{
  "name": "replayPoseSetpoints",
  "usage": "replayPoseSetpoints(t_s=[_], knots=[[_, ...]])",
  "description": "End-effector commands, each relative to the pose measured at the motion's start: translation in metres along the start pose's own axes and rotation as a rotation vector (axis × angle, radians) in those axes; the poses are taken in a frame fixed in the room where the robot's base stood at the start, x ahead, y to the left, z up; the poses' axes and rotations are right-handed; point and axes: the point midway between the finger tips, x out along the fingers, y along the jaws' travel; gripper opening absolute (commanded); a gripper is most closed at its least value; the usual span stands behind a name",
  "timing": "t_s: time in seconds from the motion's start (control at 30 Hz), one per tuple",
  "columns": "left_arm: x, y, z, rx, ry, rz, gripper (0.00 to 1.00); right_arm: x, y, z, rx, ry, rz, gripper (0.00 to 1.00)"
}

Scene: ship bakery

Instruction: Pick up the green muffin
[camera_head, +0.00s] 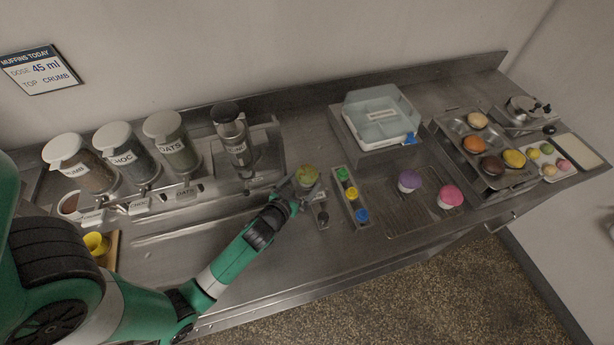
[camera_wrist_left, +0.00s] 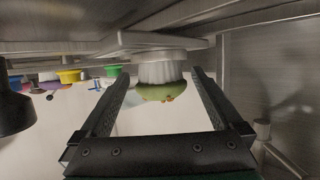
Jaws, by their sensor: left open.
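The green muffin (camera_head: 308,174) stands on a small metal plate near the middle of the counter. My left gripper (camera_head: 296,185) is at the muffin, reaching it from the lower left. In the left wrist view, which looks upside down, the green muffin (camera_wrist_left: 162,92) shows a pale fluted case and a green top with small orange specks. It appears between the ends of my left gripper's two fingers (camera_wrist_left: 160,76), with a gap visible on both sides. The left gripper is open. My right gripper is in neither view.
A rack of green, yellow and blue cups (camera_head: 340,175) stands close right of the muffin. Purple (camera_head: 411,178) and pink (camera_head: 451,194) muffins stand further right. The dispenser (camera_head: 232,135) is behind left, beside the jars (camera_head: 171,143). The counter front is mostly clear.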

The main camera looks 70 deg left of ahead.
Motion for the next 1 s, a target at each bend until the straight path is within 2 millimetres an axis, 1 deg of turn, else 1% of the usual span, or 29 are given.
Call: replayPoseSetpoints(t_s=[0.03, 0.13, 0.33, 0.37, 0.5, 0.67, 0.9, 1.0], knots=[[0.009, 0.0, 0.0, -0.002, 0.002, -0.002, 1.0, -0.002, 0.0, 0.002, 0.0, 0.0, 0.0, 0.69], [0.019, 0.0, 0.0, 0.0, 0.002, -0.002, 1.0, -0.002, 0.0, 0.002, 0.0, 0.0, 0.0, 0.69], [0.02, 0.0, -0.001, 0.0, 0.001, -0.001, 1.0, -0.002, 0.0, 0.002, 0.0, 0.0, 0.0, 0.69], [0.02, 0.0, -0.001, 0.0, 0.001, -0.001, 0.98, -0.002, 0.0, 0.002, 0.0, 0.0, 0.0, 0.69], [0.02, 0.0, -0.001, 0.0, 0.001, -0.001, 0.73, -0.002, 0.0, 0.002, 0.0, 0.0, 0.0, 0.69], [0.02, 0.0, -0.001, 0.0, 0.001, -0.001, 0.44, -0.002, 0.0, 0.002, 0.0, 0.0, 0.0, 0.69], [0.02, 0.0, -0.002, 0.0, 0.002, -0.001, 0.43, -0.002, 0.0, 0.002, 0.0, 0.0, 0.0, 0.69], [0.018, 0.0, -0.006, 0.0, 0.003, -0.001, 0.43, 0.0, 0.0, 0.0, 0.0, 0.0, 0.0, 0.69]])
